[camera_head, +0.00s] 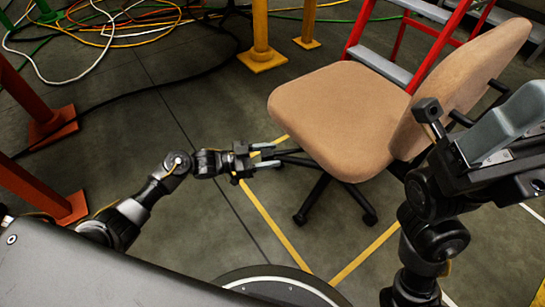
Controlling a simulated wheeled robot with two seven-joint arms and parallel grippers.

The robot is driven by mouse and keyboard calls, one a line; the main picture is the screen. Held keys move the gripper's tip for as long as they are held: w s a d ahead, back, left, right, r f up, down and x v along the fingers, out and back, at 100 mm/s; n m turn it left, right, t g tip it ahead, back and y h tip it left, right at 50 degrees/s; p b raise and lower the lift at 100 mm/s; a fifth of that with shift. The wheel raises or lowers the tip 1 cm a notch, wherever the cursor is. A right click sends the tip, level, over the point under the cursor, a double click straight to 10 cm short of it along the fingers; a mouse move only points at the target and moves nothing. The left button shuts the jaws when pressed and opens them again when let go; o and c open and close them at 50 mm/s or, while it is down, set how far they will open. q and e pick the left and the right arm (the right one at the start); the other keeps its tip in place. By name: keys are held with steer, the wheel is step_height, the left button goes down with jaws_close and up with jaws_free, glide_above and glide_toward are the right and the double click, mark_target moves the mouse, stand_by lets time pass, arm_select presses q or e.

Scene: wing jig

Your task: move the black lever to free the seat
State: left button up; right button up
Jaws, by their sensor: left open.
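A tan office chair (340,115) stands right of centre, its backrest to the right and its dark legs spread under the seat. My left gripper (267,156) is open, at the left of the seat's front corner, with its two grey fingers pointing right toward the space under the seat. A thin dark bar (291,151) shows just beyond the fingertips under the seat edge; it may be the black lever, but I cannot tell it surely from the chair's legs. Nothing visible is held between the fingers.
A red ladder with grey steps (379,67) stands behind the chair. A yellow post (261,30) is at the back, and orange posts (38,105) stand at the left. Cables (100,30) lie at the back left.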

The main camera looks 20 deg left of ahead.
arm_select(q)
steer(key=shift+w+d, duration=0.2)
steer(key=shift+d, duration=0.35)
jaws_close()
